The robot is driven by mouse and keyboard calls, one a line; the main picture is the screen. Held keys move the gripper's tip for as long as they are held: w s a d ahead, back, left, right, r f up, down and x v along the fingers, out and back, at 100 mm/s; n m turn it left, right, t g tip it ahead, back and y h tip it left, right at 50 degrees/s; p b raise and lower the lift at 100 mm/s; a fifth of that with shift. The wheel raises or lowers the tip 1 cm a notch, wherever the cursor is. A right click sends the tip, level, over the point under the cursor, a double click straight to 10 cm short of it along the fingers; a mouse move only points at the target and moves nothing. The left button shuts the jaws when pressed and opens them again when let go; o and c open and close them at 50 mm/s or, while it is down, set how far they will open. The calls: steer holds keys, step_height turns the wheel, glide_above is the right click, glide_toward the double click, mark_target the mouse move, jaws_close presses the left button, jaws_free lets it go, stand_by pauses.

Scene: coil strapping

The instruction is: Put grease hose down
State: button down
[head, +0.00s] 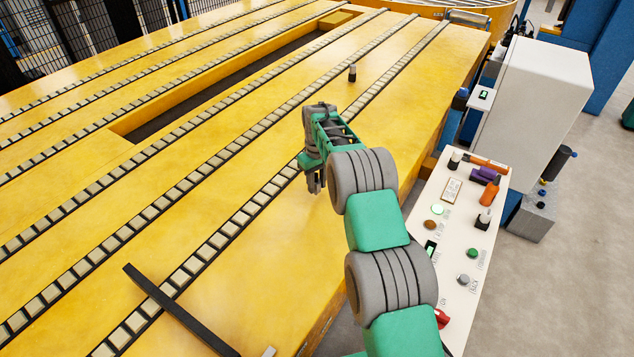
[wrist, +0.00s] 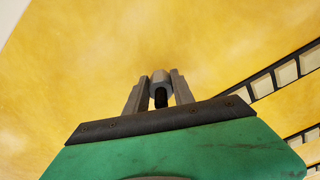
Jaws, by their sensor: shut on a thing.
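My gripper (head: 315,186) points down over the yellow table (head: 250,315), near its right side. In the wrist view both fingers (wrist: 160,80) are closed on a short grey cylinder with a dark lower part, which I take as the grease hose (wrist: 160,77). The yellow surface lies beyond it. I cannot tell whether the hose touches the table. In the head view the gripper mostly hides the hose.
A small dark upright piece (head: 352,73) stands on the table farther back. A control panel (head: 455,250) with buttons and several loose-looking items is on the right. Yellow surface around the gripper is clear.

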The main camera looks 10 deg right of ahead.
mark_target(317, 182)
steer(key=shift+f, duration=0.25)
steer(key=c, duration=1.1)
jaws_free()
steer(key=shift+r, duration=0.1)
step_height(317, 182, up, 13)
steer(key=b, duration=0.2)
steer(key=s+r+m+t, duration=0.1)
steer(key=s+r, duration=0.7)
steer(key=s+a+r+m+t, duration=0.1)
steer(key=s+r+m, duration=0.1)
steer(key=s, duration=1.2)
steer(key=shift+m+t, duration=0.7)
steer(key=shift+t, duration=0.1)
steer(key=s+f, duration=0.2)
steer(key=s, duration=0.2)
steer(key=s+f, duration=0.2)
steer(key=s, duration=0.3)
steer(key=s+f, duration=0.2)
steer(key=s, duration=0.2)
steer(key=shift+s+a+f, duration=0.15)
steer(key=shift+s+a, duration=0.1)
steer(key=shift+s, duration=0.15)
